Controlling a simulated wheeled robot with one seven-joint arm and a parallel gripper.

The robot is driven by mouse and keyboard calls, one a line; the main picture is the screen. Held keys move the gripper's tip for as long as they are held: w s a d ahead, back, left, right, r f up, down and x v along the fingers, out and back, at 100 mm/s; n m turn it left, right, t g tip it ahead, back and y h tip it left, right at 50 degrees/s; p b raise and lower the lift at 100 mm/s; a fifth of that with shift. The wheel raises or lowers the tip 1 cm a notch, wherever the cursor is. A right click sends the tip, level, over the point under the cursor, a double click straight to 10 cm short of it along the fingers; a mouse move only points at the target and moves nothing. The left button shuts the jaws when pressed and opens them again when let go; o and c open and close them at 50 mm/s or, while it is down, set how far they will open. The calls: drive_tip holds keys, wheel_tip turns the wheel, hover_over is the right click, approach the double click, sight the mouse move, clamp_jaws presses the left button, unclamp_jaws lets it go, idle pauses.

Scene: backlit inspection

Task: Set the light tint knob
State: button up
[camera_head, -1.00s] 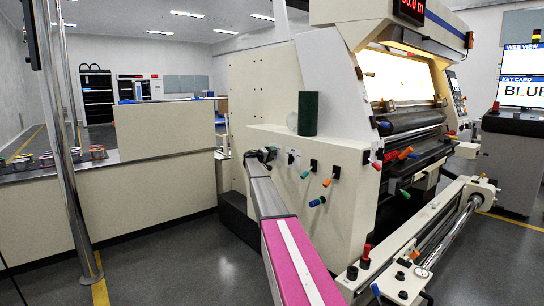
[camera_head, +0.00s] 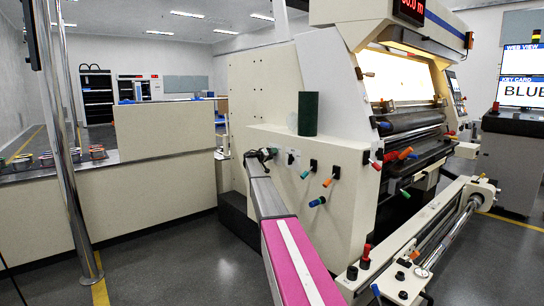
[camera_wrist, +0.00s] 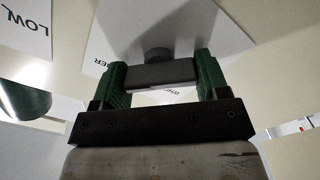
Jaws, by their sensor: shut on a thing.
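My gripper (camera_head: 264,156) is at the left end of the machine's cream side panel, at the far end of my arm. In the wrist view, my gripper's green fingers (camera_wrist: 160,80) are shut on a dark grey bar-shaped knob (camera_wrist: 150,74), one finger at each end. A round dark hub (camera_wrist: 157,54) shows behind the bar, against a pale label plate. The lettering near the knob is upside down and partly hidden by the gripper, so I cannot read the knob's full label or its setting.
Several other levers with coloured grips, such as a blue one (camera_head: 317,202) and an orange one (camera_head: 327,182), stick out right of my gripper. A dark green cylinder (camera_head: 308,114) stands on the ledge above. A label reading LOW (camera_wrist: 27,25) is at the wrist view's upper left.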

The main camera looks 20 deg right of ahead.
drive_tip(key=shift+f, duration=0.1)
drive_tip(key=o, duration=0.9)
drive_tip(key=shift+o, duration=0.2)
drive_tip(key=shift+a, duration=0.15)
drive_tip(key=v, duration=1)
drive_tip(key=shift+s+a, duration=0.2)
drive_tip(key=shift+a, duration=0.1)
drive_tip(key=s+a+f+n+g+y, duration=0.1)
drive_tip(key=s+a+f+y, duration=0.25)
drive_tip(key=s+f, duration=0.65)
drive_tip(key=s+a+f+n+g+y, duration=0.1)
drive_tip(key=s+a+f+y, duration=0.45)
drive_tip(key=s, duration=0.95)
drive_tip(key=s+a+f+n+g, duration=0.1)
drive_tip(key=s+a+f+g, duration=0.1)
drive_tip(key=s+f, duration=0.9)
drive_tip(key=s+a+f+y, duration=0.2)
drive_tip(key=s+a, duration=0.2)
drive_tip(key=s, duration=0.7)
drive_tip(key=s+a+f+n+g+y, duration=0.1)
drive_tip(key=s+a, duration=0.4)
drive_tip(key=s, duration=0.6)
drive_tip(key=s+a+f+n+g+y, duration=0.1)
drive_tip(key=s+a+f+y, duration=0.2)
drive_tip(key=s, duration=0.8)
drive_tip(key=shift+a+y, duration=1)
drive_tip(key=shift+a, duration=0.05)
